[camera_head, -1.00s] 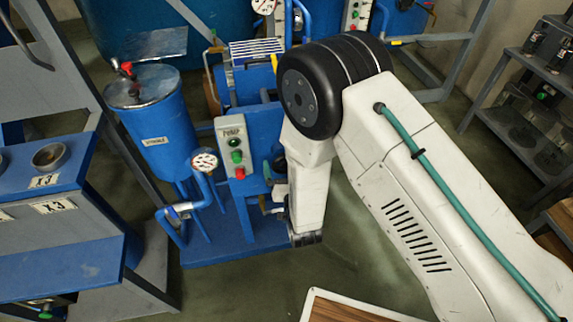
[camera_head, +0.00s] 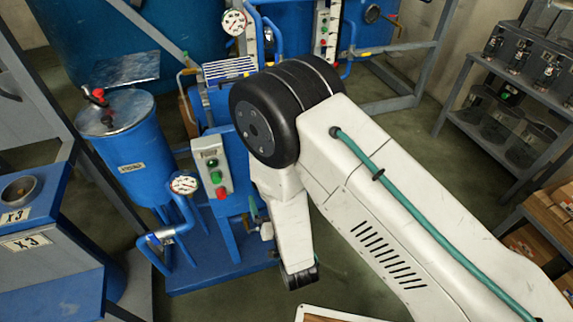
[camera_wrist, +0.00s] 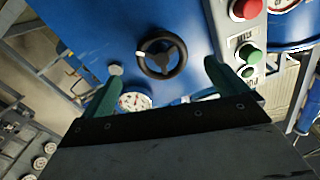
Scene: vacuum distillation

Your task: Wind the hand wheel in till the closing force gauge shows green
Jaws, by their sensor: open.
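The hand wheel (camera_wrist: 162,58), black with three spokes and a white mark on its left rim, sits on a blue panel in the wrist view. My gripper (camera_wrist: 163,68) is open, with one green finger at either side of the wheel and apart from it. A round white gauge (camera_wrist: 135,101) shows just below the wheel, partly hidden by my gripper; its reading and colours are too small to tell.
A panel with red and green buttons (camera_head: 214,172) is on the blue pump unit, beside a pipe-mounted gauge (camera_head: 184,184). A blue tank (camera_head: 124,150) with a red tap stands left. Shelves (camera_head: 520,90) stand right. Bare floor lies in front of the unit.

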